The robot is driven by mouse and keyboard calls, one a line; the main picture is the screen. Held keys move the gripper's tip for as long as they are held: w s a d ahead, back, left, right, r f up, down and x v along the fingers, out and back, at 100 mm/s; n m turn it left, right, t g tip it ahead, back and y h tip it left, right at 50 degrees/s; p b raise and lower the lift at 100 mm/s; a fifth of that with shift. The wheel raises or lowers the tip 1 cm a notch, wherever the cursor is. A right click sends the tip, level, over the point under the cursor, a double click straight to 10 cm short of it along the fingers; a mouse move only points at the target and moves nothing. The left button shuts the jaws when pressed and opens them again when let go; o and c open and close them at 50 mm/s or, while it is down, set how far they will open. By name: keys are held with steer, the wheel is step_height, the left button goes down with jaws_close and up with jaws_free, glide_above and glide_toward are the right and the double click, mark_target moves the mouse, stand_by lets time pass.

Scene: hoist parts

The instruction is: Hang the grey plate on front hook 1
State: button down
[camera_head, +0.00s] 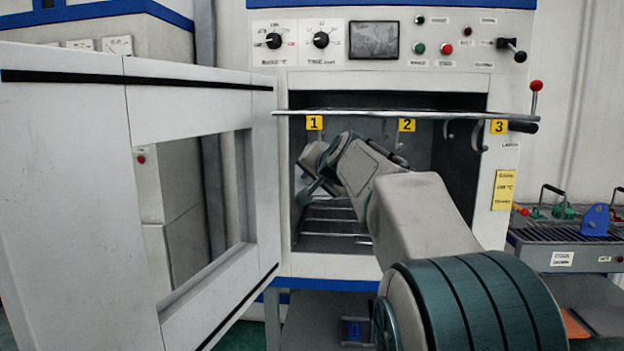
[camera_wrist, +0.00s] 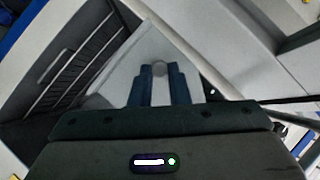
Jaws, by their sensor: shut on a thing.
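My gripper (camera_wrist: 159,75) is shut on the grey plate (camera_wrist: 118,82), its two dark blue fingers lying against the plate near a round spot. In the head view my arm reaches into the open oven, and its end is below and close to the yellow tag 1 (camera_head: 314,123). The plate is hard to tell from my wrist there. Tag 1 hangs at the left of the metal front rail (camera_head: 430,115). I cannot clearly see hook 1 or whether the plate touches it.
The oven door (camera_head: 60,130) stands open at the left. Tags 2 (camera_head: 407,125) and 3 (camera_head: 499,127) mark the rail's middle and right, with curved hooks (camera_head: 449,131) nearby. A wire rack (camera_head: 335,213) lies low inside. A cool-down table (camera_head: 560,234) with several parts stands at the right.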

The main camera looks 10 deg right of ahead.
steer(key=shift+r, duration=0.2)
steer(key=c, duration=1.3)
jaws_free()
steer(key=shift+f, duration=0.3)
steer(key=v, duration=1.4)
steer(key=s+a+f+n+g+h+p, duration=0.1)
steer(key=s+f+n+g+p, duration=0.2)
steer(key=s+f, duration=0.8)
steer(key=s+a+f+n+g+h+p, duration=0.1)
steer(key=s+f+n+g+p, duration=0.3)
steer(key=s, duration=1.1)
step_height(320, 180, down, 8)
steer(key=a+g+p, duration=0.1)
steer(key=g+p, duration=0.2)
steer(key=p, duration=0.3)
steer(key=shift+a+n, duration=0.25)
steer(key=shift+n, duration=0.05)
